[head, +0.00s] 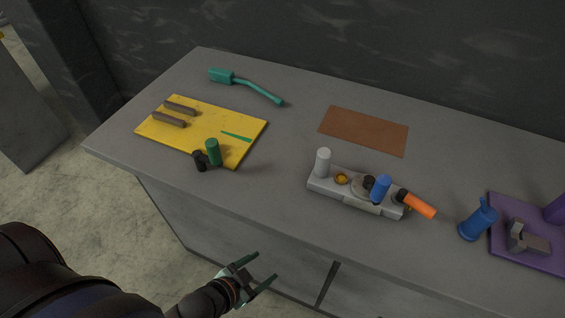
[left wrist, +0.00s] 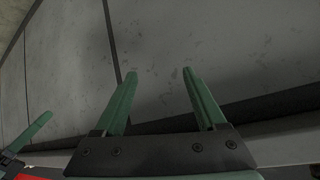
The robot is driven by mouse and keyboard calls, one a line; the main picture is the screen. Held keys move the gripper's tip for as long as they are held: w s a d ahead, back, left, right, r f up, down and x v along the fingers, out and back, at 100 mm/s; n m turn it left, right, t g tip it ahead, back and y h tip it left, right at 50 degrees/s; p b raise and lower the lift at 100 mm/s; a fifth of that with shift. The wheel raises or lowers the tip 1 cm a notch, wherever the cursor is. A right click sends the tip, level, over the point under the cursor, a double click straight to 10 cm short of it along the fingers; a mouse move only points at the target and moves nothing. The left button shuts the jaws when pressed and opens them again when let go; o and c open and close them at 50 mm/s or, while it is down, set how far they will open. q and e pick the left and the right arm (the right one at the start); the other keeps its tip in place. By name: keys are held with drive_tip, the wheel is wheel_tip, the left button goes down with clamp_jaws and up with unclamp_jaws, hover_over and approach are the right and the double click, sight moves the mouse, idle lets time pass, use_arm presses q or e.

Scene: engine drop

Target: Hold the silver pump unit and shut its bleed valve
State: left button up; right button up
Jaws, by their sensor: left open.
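The silver pump unit (head: 332,192) lies on the grey workbench, right of centre in the head view. It carries a pale upright cylinder (head: 323,162), a small brass knob (head: 342,179), a blue cylinder (head: 381,188) and an orange handle (head: 417,206) sticking out at its right end. I cannot tell which part is the bleed valve. My left gripper (head: 266,267) is open and empty, in front of the bench and below its top, well apart from the unit. Its open fingers also show in the left wrist view (left wrist: 160,72). Part of another green-fingered gripper (left wrist: 28,136), apparently my right, shows at the left edge there.
A yellow board (head: 180,140) with grey bars, beside green and black cylinders (head: 213,152), lies left. A teal tool (head: 222,76) and brown mat (head: 364,131) lie farther back. A blue can (head: 477,222) and purple board (head: 510,257) stand right.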

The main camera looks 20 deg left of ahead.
use_arm(q)
drive_tip(key=d+r+n+h, duration=0.5)
drive_tip(key=r+n, duration=0.4)
drive_tip(key=n, duration=0.3)
drive_tip(key=d+r+n+h, duration=0.55)
drive_tip(key=r+n, duration=0.35)
drive_tip(key=n, duration=0.3)
drive_tip(key=d+r+n+h, duration=0.5)
drive_tip(key=r+n+h, duration=0.1)
drive_tip(key=r+n, duration=0.45)
drive_tip(key=m+t+y, duration=0.1)
drive_tip(key=m+y, duration=0.3)
drive_tip(key=y, duration=0.1)
approach(327, 154)
drive_tip(key=shift+n+h, duration=0.25)
drive_tip(key=x, duration=0.3)
drive_tip(key=f+x, duration=0.1)
drive_tip(key=x, duration=0.6)
drive_tip(key=shift+w+a+f, duration=0.15)
drive_tip(key=shift+w+f, duration=0.1)
drive_tip(key=shift+w, duration=0.25)
clamp_jaws()
